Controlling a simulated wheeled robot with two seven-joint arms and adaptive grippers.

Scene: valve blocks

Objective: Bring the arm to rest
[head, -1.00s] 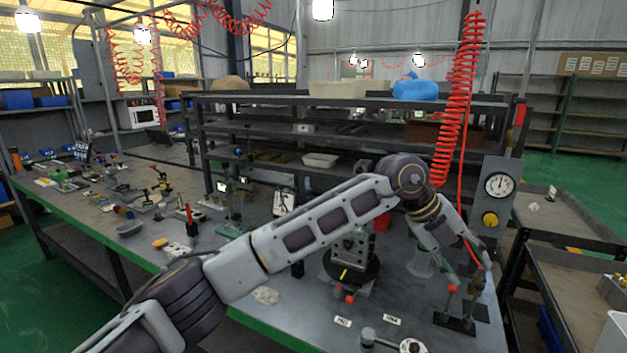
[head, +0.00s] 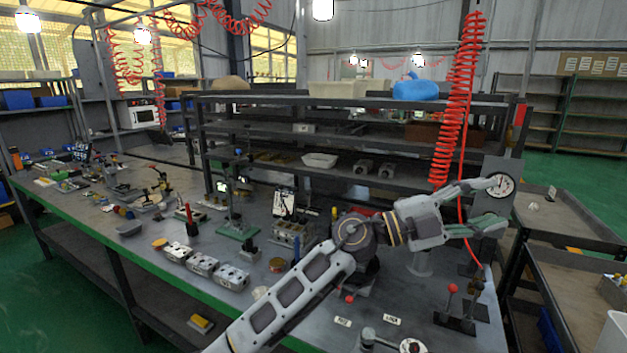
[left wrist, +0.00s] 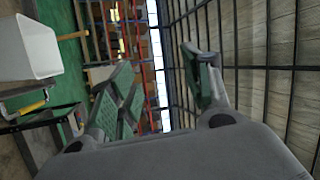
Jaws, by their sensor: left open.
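My left arm (head: 300,295) reaches in from the bottom of the head view, over the front of the workbench. Its gripper (head: 504,204) points right, with its fingers spread and nothing between them. In the head view it overlaps the gauge panel (head: 497,169); whether it touches the panel I cannot tell. The panel's yellow knob is hidden. In the left wrist view the two green-padded fingers (left wrist: 158,72) stand apart and empty. My right gripper is not in view.
A shelf rack (head: 350,100) stands behind. A side cart (head: 570,275) is at right.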

